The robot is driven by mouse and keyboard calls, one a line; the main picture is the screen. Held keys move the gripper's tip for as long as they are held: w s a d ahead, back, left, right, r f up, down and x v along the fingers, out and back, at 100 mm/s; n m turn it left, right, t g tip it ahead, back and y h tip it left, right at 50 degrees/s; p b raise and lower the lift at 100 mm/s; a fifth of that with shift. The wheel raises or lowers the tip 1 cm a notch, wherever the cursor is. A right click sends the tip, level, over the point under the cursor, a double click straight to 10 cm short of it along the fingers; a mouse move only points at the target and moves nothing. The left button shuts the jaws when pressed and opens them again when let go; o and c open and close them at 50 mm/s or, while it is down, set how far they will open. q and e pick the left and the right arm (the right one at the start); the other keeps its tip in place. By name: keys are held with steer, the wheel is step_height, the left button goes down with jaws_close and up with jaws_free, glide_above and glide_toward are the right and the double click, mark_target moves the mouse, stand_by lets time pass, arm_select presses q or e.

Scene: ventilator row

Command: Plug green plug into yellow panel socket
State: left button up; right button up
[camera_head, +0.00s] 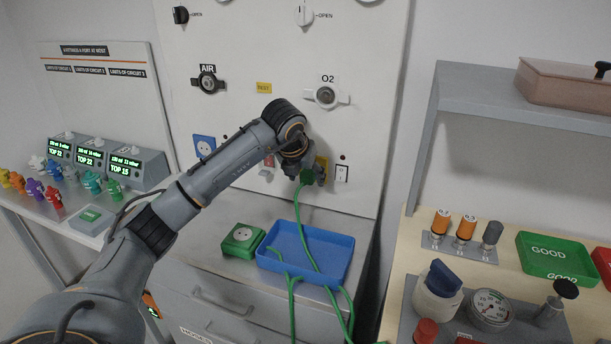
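The green plug (307,177) is at the wall panel, with its green cable (299,215) hanging down into the blue tray. The yellow panel socket (322,162) is right behind and beside my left gripper (305,173), which covers much of it. My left gripper is shut on the green plug, close in front of the yellow socket. I cannot tell whether the plug's pins are in the socket. My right gripper is not in view.
A blue tray (343,250) and a green socket box (240,239) stand on the drawer cabinet below. A blue panel socket (204,146) is left of my forearm, and a white switch (342,173) is right of the yellow socket. A grey shelf (470,88) stands at right.

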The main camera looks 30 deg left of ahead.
arm_select(q)
steer(key=shift+r, duration=0.1)
steer(key=v, duration=1.2)
